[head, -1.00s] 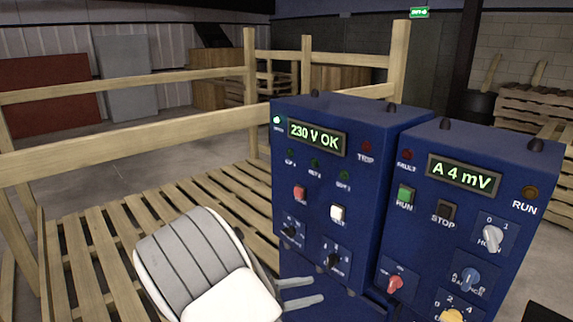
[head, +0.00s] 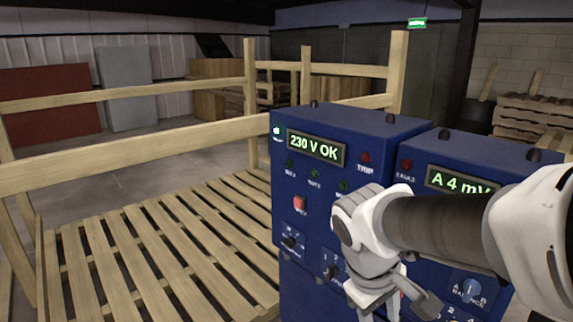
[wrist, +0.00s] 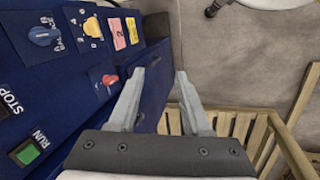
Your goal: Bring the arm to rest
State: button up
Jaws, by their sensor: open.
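My white and grey arm (head: 440,225) reaches in from the right edge of the head view, across the front of the right blue cabinet. My gripper (head: 398,305) points down in front of the two cabinets, low in the picture. In the wrist view my gripper (wrist: 161,76) has its two grey fingers spread apart with nothing between them. Floor and wooden slats show beyond the fingertips, and the cabinet panel lies to their left. Whether the gripper touches the cabinet cannot be told.
The left cabinet (head: 345,125) reads "230 V OK"; the right cabinet (head: 500,148) reads "A 4 mV". The wrist view shows a green RUN button (wrist: 27,152), a blue knob (wrist: 42,36) and a red knob (wrist: 109,80). Wooden rails (head: 130,152) and slatted decking (head: 150,245) stand left.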

jog(key=s+a+r+m+t+y, duration=0.1)
jog(key=s+r+m+t+y, duration=0.2)
jog(key=s, duration=0.4)
jog(key=shift+r+m+t, duration=0.5)
jog(key=shift+r+m, duration=0.6)
jog(key=shift+m, duration=0.2)
